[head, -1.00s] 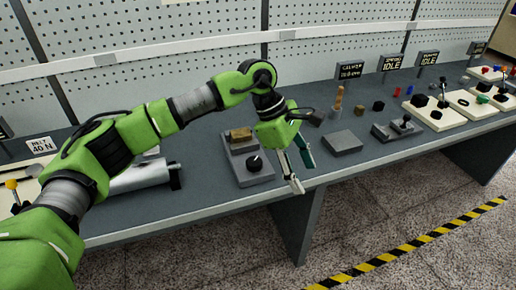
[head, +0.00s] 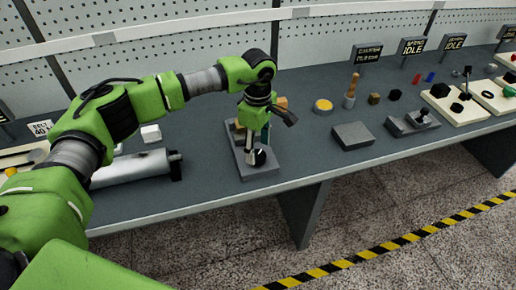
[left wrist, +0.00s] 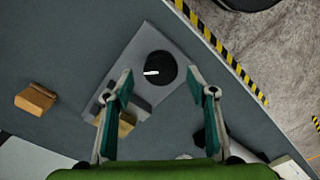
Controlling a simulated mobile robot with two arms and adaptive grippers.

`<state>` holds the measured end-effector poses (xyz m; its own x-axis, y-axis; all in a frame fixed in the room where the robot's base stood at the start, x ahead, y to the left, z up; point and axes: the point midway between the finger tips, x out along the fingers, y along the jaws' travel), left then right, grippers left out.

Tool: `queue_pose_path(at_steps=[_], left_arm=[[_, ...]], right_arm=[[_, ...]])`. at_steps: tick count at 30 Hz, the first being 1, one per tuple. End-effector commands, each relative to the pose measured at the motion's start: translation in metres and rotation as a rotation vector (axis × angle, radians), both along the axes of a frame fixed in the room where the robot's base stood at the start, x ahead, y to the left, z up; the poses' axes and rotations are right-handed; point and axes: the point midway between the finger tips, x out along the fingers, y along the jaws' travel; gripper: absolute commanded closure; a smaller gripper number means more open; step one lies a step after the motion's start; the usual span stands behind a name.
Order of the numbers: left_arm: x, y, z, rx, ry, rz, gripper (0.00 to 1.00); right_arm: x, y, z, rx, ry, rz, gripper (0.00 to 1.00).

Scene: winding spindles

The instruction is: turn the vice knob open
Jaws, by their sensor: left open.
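The vice is a grey block (head: 256,172) near the table's front edge, with a round black knob (head: 258,157) on its front part. In the left wrist view the knob (left wrist: 160,72) carries a white mark and sits between and just beyond the fingertips. A wooden piece (left wrist: 127,121) in the vice is partly hidden by a finger. My left gripper (head: 257,150) points down over the vice and is open, its teal-padded fingers (left wrist: 160,88) apart, one to each side of the knob. I cannot tell whether they touch it. My right gripper is out of view.
A loose wooden block (left wrist: 35,99) lies behind the vice. A grey cylinder (head: 130,168) lies to the left. A yellow-topped disc (head: 323,105) and a flat grey block (head: 352,135) stand to the right. A striped line (head: 385,245) marks the floor.

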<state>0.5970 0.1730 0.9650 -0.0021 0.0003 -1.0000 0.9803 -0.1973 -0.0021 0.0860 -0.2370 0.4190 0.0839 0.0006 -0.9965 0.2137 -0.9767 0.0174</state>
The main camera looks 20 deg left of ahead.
Motion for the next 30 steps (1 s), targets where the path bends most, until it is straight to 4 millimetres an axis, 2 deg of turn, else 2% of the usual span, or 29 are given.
queue_pose_path(at_steps=[2,5,16,17,21,30], left_arm=[[0.000,0.000,-0.010,0.001,0.003,0.000,0.48],[0.000,0.000,-0.020,0.000,0.001,0.000,0.48],[0.000,0.000,-0.028,-0.001,0.000,0.000,0.48],[0.000,0.000,-0.028,-0.001,0.000,0.000,0.51],[0.000,0.000,-0.028,-0.001,0.000,0.000,0.87],[0.000,0.000,-0.028,-0.001,0.000,0.015,0.86]], right_arm=[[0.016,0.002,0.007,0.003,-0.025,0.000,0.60],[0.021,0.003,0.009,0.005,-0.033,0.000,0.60],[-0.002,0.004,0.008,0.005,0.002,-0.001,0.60],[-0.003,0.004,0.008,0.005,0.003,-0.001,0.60],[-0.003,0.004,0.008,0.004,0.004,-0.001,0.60],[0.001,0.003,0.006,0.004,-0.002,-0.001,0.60]])
